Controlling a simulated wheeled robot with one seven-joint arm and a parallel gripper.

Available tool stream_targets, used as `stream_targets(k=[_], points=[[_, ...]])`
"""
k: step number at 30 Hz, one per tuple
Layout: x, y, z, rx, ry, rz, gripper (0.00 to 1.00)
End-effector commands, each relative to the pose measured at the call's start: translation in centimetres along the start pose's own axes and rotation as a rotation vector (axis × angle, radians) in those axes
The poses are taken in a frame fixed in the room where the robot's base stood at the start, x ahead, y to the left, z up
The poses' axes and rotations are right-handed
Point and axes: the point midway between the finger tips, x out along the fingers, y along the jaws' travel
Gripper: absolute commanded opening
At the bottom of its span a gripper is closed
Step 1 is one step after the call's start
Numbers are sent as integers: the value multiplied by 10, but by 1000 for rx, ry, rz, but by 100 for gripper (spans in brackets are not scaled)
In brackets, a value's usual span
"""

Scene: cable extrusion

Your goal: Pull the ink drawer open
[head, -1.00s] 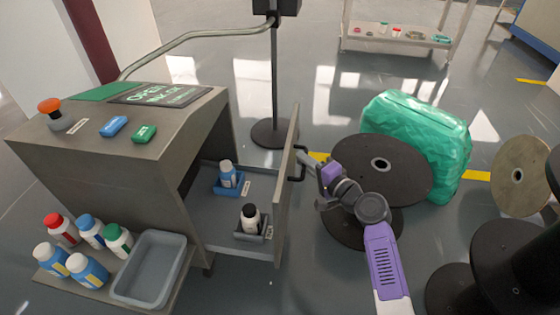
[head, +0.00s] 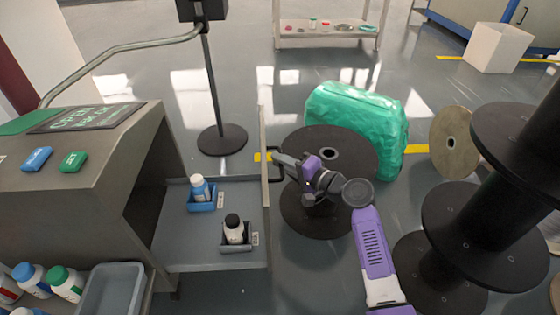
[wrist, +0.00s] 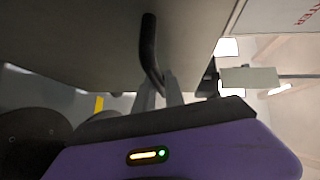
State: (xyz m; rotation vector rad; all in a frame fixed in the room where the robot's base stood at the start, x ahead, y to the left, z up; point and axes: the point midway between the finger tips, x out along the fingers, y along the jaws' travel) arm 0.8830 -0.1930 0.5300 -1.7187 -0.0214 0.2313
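The ink drawer (head: 172,255) stands well out from the grey cabinet (head: 70,215), with its front panel (head: 264,190) nearly edge-on in the head view. Its black handle (head: 278,168) sticks out to the right of the panel, and it also shows as a dark bar in the wrist view (wrist: 149,45). My gripper (head: 282,163) is at the handle, coming from the right. In the wrist view my two grey fingers (wrist: 160,92) are close together with the lower end of the bar between them. The exact contact is partly hidden.
In the drawer are a blue-labelled bottle (head: 199,187) and a black-capped bottle (head: 234,230) in holders. A stand base (head: 222,140) is behind the drawer.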

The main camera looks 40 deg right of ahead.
Motion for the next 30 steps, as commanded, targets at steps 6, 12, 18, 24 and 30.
stream_targets(k=[6, 12, 18, 24, 30], points=[[0, 0, 0, 0, 0, 0, 34], [-1, 0, 0, 0, 1, 0, 34], [-21, -1, 0, 2, 1, 2, 34], [-55, -1, 0, 1, 2, 2, 34], [-74, -1, 0, 0, 0, 1, 34]])
